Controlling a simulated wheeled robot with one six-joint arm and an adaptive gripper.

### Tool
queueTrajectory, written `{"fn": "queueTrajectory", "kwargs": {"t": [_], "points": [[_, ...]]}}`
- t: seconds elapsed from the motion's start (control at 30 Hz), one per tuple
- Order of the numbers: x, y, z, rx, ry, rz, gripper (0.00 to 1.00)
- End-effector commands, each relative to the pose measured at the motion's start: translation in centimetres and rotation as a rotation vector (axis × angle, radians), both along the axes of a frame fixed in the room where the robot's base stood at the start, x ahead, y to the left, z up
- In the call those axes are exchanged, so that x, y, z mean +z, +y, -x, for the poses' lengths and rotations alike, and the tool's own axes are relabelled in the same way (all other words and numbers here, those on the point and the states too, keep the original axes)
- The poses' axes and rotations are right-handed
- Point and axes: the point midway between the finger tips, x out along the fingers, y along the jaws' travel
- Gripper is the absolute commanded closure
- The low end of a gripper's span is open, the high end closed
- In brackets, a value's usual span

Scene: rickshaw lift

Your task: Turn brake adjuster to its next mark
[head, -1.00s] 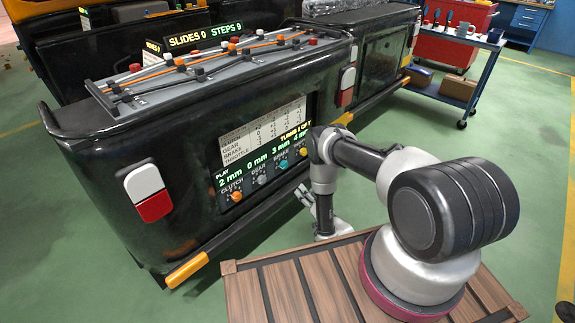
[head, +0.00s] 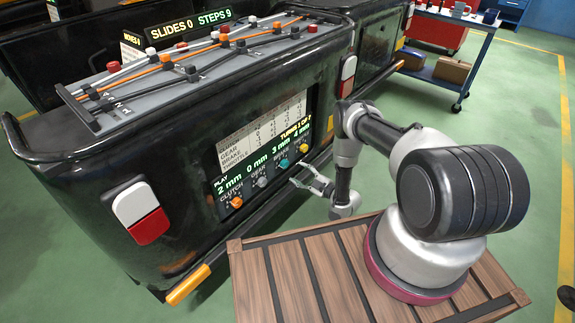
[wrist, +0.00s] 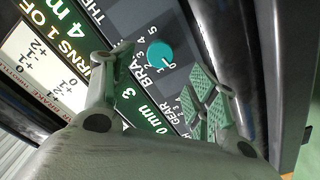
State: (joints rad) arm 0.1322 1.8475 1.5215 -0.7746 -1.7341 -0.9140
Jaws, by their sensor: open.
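The brake adjuster is a teal knob (head: 284,163) on the rickshaw's dark panel, under the "3 mm" readout. It also shows in the wrist view (wrist: 160,54), beyond and between the fingers, with numbered marks around it. Its pointer appears near the low numbers, but the exact mark is hard to read. My gripper (head: 305,178) is open and empty in front of the panel, just right of and below the brake knob in the head view. In the wrist view the fingers (wrist: 166,82) are spread with green pads showing; no contact with the knob is visible.
The orange clutch knob (head: 236,202), grey gear knob (head: 262,182) and yellow throttle knob (head: 303,148) sit in the same row. A table of numbers (head: 262,132) is above them. A slide rack (head: 190,68) lies on top. Green floor is open at right.

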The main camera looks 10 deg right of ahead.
Motion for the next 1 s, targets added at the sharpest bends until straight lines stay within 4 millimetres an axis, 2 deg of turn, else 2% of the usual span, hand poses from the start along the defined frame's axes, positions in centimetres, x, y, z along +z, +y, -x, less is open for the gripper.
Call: {"fn": "queueTrajectory", "kwargs": {"t": [0.43,0.6,0.83,1.0], "points": [[0.0,3.9,-5.3,0.001,-0.008,0.008,0.42],[0.0,4.4,-6.1,-0.001,-0.005,0.006,0.42],[0.0,4.5,-6.1,-0.001,-0.005,0.006,0.42],[0.0,4.5,-6.1,-0.001,-0.005,0.005,0.73]]}}
